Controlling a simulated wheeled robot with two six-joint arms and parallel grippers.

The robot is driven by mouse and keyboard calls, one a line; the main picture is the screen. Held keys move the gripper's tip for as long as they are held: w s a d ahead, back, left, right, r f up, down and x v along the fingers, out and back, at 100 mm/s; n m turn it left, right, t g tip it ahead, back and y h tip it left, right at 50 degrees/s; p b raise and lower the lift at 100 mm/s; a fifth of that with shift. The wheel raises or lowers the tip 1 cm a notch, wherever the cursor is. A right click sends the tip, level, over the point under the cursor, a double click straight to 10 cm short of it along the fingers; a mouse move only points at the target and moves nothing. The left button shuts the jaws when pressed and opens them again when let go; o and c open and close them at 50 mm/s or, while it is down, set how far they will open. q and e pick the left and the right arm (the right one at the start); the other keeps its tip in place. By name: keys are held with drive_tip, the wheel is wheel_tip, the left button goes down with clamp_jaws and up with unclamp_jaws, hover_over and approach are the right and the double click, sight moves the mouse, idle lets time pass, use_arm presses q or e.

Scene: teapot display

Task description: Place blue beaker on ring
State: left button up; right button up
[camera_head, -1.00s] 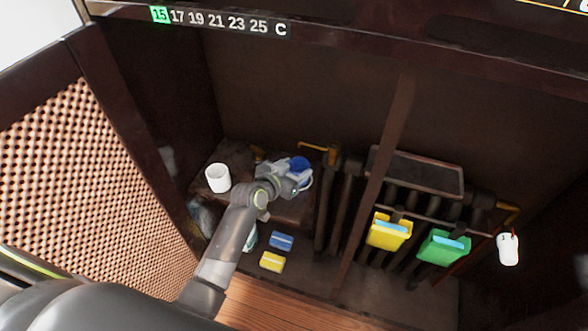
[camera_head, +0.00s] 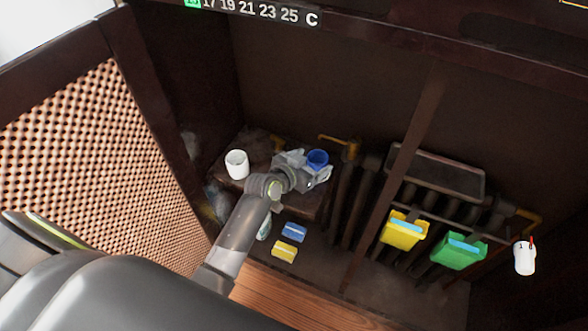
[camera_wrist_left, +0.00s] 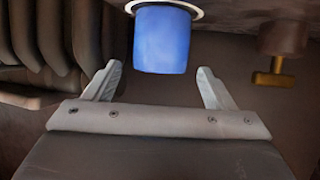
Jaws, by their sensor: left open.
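The blue beaker (camera_head: 317,157) stands on the brown shelf just beyond my left gripper (camera_head: 314,174). In the left wrist view, the scene looks upside down, and the beaker (camera_wrist_left: 160,40) has a pale ring (camera_wrist_left: 196,9) around its base. My left gripper (camera_wrist_left: 159,72) is open, its fingers apart on either side of the beaker's rim end. Gaps show between both fingers and the beaker, and nothing is held. The ring is hidden in the head view. My right gripper is in neither view.
A white cup (camera_head: 237,164) stands left on the shelf (camera_head: 230,187). A radiator (camera_head: 343,206) is to the right. A yellow bin (camera_head: 403,232) and green bin (camera_head: 459,253) hang farther right. Blue (camera_head: 294,232) and yellow (camera_head: 285,251) blocks lie below.

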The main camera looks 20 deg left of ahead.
use_arm(q)
drive_tip(key=p+v, duration=0.1)
drive_tip(key=v, duration=1)
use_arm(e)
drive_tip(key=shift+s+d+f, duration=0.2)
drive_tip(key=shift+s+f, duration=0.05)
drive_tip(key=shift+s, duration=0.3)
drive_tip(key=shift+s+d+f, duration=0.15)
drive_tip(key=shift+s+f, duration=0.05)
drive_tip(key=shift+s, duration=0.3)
